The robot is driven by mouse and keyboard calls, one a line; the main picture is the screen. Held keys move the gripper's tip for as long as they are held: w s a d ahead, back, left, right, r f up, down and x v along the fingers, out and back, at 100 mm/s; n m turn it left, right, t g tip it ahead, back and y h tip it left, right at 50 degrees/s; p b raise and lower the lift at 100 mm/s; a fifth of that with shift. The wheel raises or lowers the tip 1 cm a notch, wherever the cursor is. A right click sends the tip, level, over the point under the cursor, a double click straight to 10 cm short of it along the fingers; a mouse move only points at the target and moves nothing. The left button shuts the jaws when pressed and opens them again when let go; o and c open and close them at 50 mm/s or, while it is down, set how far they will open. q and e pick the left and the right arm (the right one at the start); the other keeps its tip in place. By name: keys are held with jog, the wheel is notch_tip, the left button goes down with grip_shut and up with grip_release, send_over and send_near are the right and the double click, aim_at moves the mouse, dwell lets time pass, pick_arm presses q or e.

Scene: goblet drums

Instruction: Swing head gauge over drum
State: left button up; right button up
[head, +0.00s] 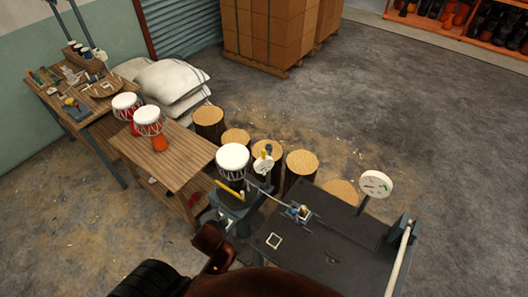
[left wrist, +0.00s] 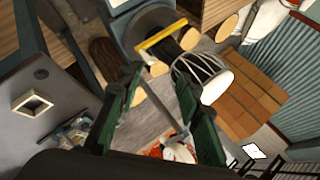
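A white-headed drum (head: 232,158) stands upright on a grey stand (head: 230,208) with a yellow bar (head: 230,187) at its front. The drum also shows in the left wrist view (left wrist: 205,76). A thin pale rod (head: 283,199), seemingly the gauge's arm, runs from beside the stand over the dark table. A small white upright piece with a yellow top (head: 263,160) stands just right of the drum; I cannot tell if it belongs to the gauge. My left gripper (left wrist: 158,80) is open. Its green fingers lie either side of the rod in view; contact is unclear. My right gripper is not seen.
Log stumps (head: 301,162) stand behind. Two red drums (head: 149,121) are on a wooden bench (head: 165,160).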

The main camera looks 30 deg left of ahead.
pick_arm(q)
jog(key=w+a+r+m+t+y, duration=0.2)
jog(key=w+r+m+t, duration=0.1)
jog(key=w+r+m, duration=0.2)
jog(key=m+t+h, duration=0.3)
jog(key=m+t, duration=0.4)
jog(key=m, duration=1.4)
send_near(263, 155)
jog(key=d+x, duration=0.1)
jog(key=x, duration=0.2)
jog(key=shift+h, duration=0.3)
jog(key=w, duration=0.2)
jog(key=w+a, duration=0.1)
jog(key=w, duration=0.1)
jog(key=w+a+p, duration=0.1)
jog(key=w, duration=0.2)
jog(key=shift+w+a, duration=0.1)
jog(key=shift+a, duration=0.15)
jog(key=shift+w+a+f, duration=0.1)
jog(key=shift+w, duration=0.25)
jog(key=shift+c, duration=0.3)
grip_shut()
